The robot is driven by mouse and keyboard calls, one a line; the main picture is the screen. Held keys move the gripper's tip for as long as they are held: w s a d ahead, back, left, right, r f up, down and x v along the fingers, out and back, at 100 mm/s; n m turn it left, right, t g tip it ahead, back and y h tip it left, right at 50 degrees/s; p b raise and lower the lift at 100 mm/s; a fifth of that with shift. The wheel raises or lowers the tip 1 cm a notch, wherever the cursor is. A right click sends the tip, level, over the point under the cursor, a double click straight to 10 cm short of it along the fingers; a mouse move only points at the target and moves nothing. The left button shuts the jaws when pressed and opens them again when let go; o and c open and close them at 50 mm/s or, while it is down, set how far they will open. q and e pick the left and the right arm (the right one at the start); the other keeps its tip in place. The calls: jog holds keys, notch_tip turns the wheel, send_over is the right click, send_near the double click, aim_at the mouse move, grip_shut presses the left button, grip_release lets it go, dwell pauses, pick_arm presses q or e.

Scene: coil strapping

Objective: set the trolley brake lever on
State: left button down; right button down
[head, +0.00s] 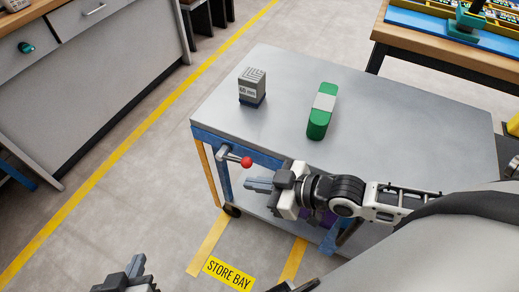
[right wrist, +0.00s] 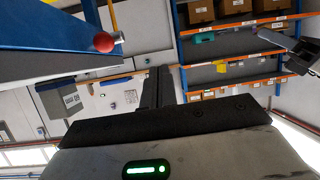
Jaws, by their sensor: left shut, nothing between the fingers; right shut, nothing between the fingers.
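The trolley (head: 420,120) has a grey metal top and a blue frame. Its brake lever (head: 233,158) is on the near left side, a short grey rod with a red ball knob (head: 246,162) pointing right in the head view. The knob also shows at the upper left of the right wrist view (right wrist: 104,42). My right gripper (head: 258,184) is shut and empty, just below and right of the knob, apart from it. Its fingers show in the right wrist view (right wrist: 158,86). My left gripper (head: 135,265) is shut and empty at the bottom left, away from the trolley.
A grey box marked 60 mm (head: 252,88) and a green and white block (head: 322,110) stand on the trolley top. A drawer bench (head: 90,80) is at the left and a workbench (head: 450,60) at the upper right. Open floor lies left of the trolley, by a STORE BAY sign (head: 229,273).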

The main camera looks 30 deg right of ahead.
jog(key=s+f+m+h, duration=0.1)
jog(key=m+h, duration=0.1)
jog(key=s+f+m+h, duration=0.1)
jog(key=s+m, duration=0.1)
jog(key=s+f+m+h, duration=0.1)
jog(key=m+h, duration=0.1)
jog(key=shift+s+a+f+t+h, duration=0.3)
jog(key=shift+d, duration=0.1)
